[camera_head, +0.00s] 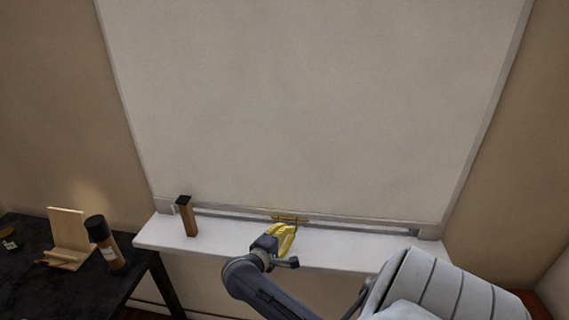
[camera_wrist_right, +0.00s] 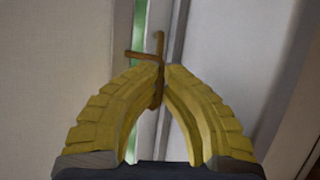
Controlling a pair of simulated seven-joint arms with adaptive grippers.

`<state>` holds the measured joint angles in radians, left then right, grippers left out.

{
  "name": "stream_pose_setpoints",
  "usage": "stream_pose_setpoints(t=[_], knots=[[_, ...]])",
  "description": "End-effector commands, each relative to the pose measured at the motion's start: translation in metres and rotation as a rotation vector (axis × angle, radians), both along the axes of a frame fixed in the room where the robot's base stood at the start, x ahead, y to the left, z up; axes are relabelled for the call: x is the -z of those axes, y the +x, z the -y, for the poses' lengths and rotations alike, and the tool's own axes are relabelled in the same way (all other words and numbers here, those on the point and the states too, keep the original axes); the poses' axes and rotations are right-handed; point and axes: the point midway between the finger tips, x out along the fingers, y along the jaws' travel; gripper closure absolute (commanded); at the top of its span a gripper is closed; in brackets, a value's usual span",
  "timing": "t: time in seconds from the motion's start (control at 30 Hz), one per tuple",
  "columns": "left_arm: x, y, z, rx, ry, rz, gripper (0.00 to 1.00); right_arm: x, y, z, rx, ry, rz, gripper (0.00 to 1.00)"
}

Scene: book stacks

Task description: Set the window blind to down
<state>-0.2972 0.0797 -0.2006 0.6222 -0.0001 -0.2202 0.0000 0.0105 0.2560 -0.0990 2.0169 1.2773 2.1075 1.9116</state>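The window blind (camera_head: 310,110) is a pale, flat sheet that covers nearly the whole window, its lower edge close above the sill. A small brass handle (camera_head: 290,218) sits at the middle of its bottom bar; it also shows in the right wrist view (camera_wrist_right: 158,84). My right gripper (camera_head: 285,236) has yellow fingers, and in the right wrist view its fingertips (camera_wrist_right: 158,72) close in on both sides of the handle's stem. A thin green strip (camera_wrist_right: 138,38) shows beside the blind's edge in that view. My left gripper is not in view.
A white window sill (camera_head: 220,249) runs below the blind, with a brown box-shaped bottle (camera_head: 187,217) standing on its left part. A dark table (camera_head: 50,285) at the left holds a wooden stand (camera_head: 68,238) and a brown bottle (camera_head: 104,243).

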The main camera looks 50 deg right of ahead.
Motion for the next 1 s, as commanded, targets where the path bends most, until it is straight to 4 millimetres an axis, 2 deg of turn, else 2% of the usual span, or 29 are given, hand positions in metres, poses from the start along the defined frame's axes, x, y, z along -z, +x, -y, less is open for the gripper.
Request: stream_pose_setpoints(t=[0.1, 0.3, 0.37, 0.73, 1.0], knots=[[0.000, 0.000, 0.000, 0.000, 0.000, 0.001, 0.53, -0.002, 0.001, 0.001, 0.000, -0.004, 0.001, 1.00], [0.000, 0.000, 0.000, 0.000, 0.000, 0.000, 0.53, -0.001, 0.001, 0.001, 0.000, -0.003, 0.001, 0.75], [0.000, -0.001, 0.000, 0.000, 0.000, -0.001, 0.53, -0.001, 0.001, 0.001, 0.000, -0.002, 0.000, 0.70], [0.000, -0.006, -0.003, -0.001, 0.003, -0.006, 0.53, -0.001, 0.000, -0.007, -0.002, 0.000, 0.000, 0.70], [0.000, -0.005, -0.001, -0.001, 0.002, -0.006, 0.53, -0.008, -0.006, -0.047, -0.002, 0.004, 0.002, 0.70]])
